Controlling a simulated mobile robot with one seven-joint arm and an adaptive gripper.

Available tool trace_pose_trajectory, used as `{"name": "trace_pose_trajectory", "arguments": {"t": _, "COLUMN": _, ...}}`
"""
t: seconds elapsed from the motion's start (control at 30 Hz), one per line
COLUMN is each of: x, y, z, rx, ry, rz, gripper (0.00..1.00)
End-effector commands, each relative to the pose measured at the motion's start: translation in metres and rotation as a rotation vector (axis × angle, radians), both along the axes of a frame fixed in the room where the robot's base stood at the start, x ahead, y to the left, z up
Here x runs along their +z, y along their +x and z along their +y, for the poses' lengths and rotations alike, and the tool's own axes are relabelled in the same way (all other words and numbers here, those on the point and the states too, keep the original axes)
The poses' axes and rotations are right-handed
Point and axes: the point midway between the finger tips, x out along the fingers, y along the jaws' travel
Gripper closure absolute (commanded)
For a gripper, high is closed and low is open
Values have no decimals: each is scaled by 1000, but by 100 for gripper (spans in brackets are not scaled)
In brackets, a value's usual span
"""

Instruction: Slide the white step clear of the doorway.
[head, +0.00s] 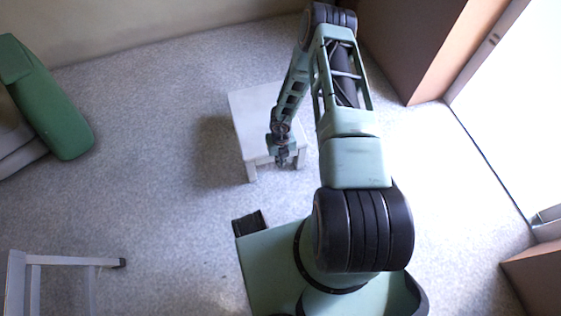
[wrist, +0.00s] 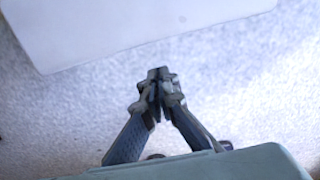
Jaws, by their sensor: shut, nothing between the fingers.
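The white step (head: 252,106) stands upright on the carpet in the middle of the head view, left of the bright doorway (head: 515,110). My arm hides part of its right side. My gripper (head: 281,160) is low at the step's near edge, with its fingers together and empty. In the wrist view the step's pale top (wrist: 130,25) fills the upper left. The shut fingertips (wrist: 158,75) are just below its edge there, with carpet showing between. I cannot tell whether they touch the step.
A green armchair (head: 50,100) stands at the far left. A pale metal frame (head: 70,262), perhaps a ladder, is at the lower left. Brown door framing (head: 430,45) flanks the doorway. The carpet (head: 150,150) left of the step is clear.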

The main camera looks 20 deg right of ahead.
Motion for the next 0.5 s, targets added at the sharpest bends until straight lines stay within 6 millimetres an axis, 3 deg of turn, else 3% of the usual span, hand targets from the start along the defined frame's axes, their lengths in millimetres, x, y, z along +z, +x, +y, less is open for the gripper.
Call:
{"name": "trace_pose_trajectory", "arguments": {"t": 0.1, "x": 0, "y": -2, "z": -6, "rx": 0, "ry": -1, "rz": 0, "gripper": 100}}
{"name": "trace_pose_trajectory", "arguments": {"t": 0.3, "x": 56, "y": -1, "z": -6, "rx": 0, "ry": 0, "rz": -2, "gripper": 100}}
{"name": "trace_pose_trajectory", "arguments": {"t": 0.5, "x": 88, "y": -1, "z": -6, "rx": 1, "ry": -1, "rz": -1, "gripper": 100}}
